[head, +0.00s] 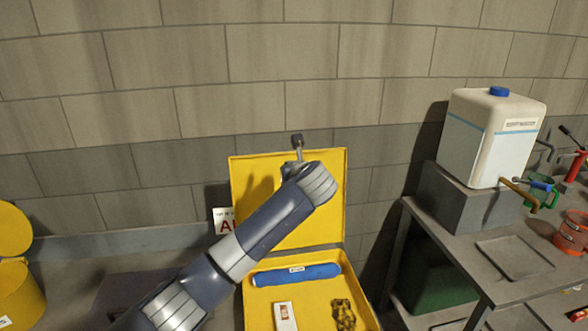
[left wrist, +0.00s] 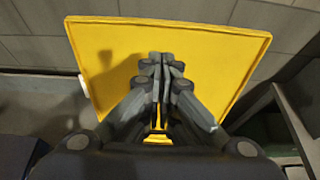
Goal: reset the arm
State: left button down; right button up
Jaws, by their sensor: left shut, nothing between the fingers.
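My left arm (head: 255,225) reaches in from the lower left of the head view, across the front of an open yellow case (head: 330,215). Its wrist is in front of the raised lid. In the left wrist view my left gripper (left wrist: 162,65) is shut and empty, its fingers together in front of the yellow lid (left wrist: 225,60). In the head view the wrist largely hides the fingers. My right gripper is in neither view.
The case holds a blue roll (head: 296,275), a white box (head: 285,315) and a brassy part (head: 343,313). A metal bench (head: 480,275) at right carries a white tank (head: 490,135) on a grey block. A yellow bin (head: 20,290) stands at left. A block wall is behind.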

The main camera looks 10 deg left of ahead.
pick_arm(q)
jog(key=s+a+f+n+g+h, duration=0.1)
jog(key=s+f+n+g+h, duration=0.35)
jog(key=s+f+n, duration=1.55)
jog(key=s+a+f+n+g, duration=0.2)
jog(key=s+a+f+n, duration=0.15)
jog(key=s, duration=0.65)
jog(key=s+a+f+n+g, duration=0.1)
jog(key=s+a+f+n, duration=0.25)
jog(key=s, duration=0.75)
jog(key=s+a+f+n+g, duration=0.25)
jog(key=s+f+n, duration=0.2)
jog(key=s, duration=0.55)
notch_tip(320, 180, down, 33)
jog(key=s+m+b, duration=0.1)
jog(key=s+b, duration=0.1)
jog(key=b, duration=0.4)
jog(key=s+a+f+g+b, duration=0.1)
jog(key=s+a+f+b, duration=0.2)
jog(key=s+f, duration=1.3)
notch_tip(320, 180, down, 4)
jog(key=shift+s+a+r+g+b, duration=0.15)
jog(key=shift+s+r+g+b, duration=0.2)
jog(key=shift+b, duration=0.55)
